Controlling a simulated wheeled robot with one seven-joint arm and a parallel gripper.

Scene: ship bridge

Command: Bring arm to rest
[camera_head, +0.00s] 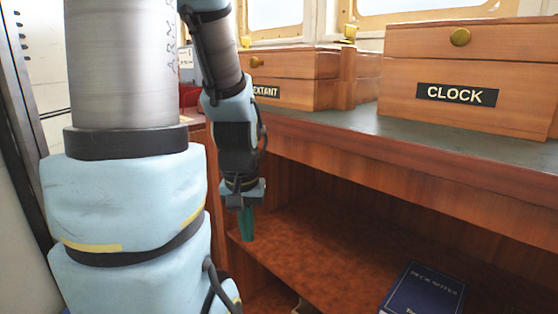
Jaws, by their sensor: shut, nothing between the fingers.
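My arm stands upright in the left half of the head view, its pale blue and grey links close to the camera. Its far part hangs down, and my gripper (246,224) points downward at its end. The teal fingers look shut with nothing between them. They are in front of the wooden shelf opening below the counter, and I cannot tell their exact distance from the shelf.
A wooden box labelled CLOCK (440,72) and a partly hidden box labelled "EXTANT" (290,90) stand on the dark counter (350,127). A blue book (425,292) lies on the wooden shelf (335,262) below. The shelf between gripper and book looks clear.

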